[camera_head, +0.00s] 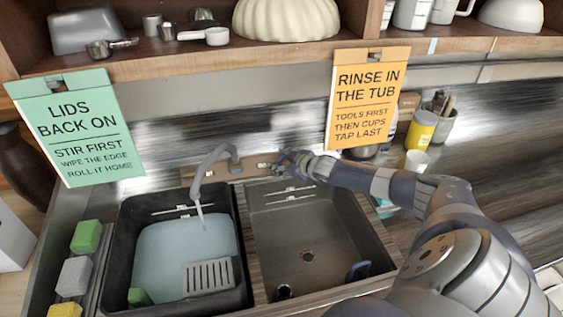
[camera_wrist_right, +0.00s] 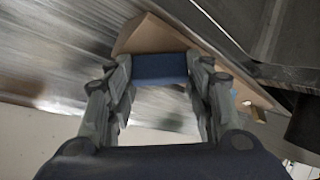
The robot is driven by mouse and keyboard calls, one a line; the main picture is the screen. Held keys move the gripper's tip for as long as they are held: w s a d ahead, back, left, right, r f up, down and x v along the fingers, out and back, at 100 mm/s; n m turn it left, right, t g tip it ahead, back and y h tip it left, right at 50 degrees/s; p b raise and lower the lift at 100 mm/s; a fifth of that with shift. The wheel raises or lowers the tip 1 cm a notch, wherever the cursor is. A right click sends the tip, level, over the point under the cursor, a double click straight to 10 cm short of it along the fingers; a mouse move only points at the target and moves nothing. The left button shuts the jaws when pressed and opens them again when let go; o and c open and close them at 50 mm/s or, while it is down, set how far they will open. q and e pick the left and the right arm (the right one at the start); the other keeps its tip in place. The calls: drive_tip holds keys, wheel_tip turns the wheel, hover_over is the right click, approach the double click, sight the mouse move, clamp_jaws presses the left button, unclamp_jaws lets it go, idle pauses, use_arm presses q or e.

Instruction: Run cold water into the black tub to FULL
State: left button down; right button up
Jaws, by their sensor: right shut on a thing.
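The black tub (camera_head: 124,250) stands in the left basin and holds pale blue water (camera_head: 175,245). White marks (camera_head: 180,209) show on its back inner wall above the water; their lettering is too small to read. A thin stream falls from the grey curved spout (camera_head: 208,160) into the tub. A grey slotted piece (camera_head: 208,277) and a green block (camera_head: 139,297) show in the tub. My right gripper (camera_head: 285,161) is at the tap board (camera_head: 250,168), right of the spout. In the right wrist view its fingers are shut on a blue tap handle (camera_wrist_right: 160,68). My left gripper is out of view.
Green, grey and yellow sponges (camera_head: 75,275) line the left edge. Two signs hang from the shelf (camera_head: 230,55) above. A yellow jar (camera_head: 421,130) and cups stand behind my arm.

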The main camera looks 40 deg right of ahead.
drive_tip(key=shift+r, duration=0.1)
drive_tip(key=o, duration=1.1)
drive_tip(key=shift+c, duration=0.2)
drive_tip(key=v, duration=1.2)
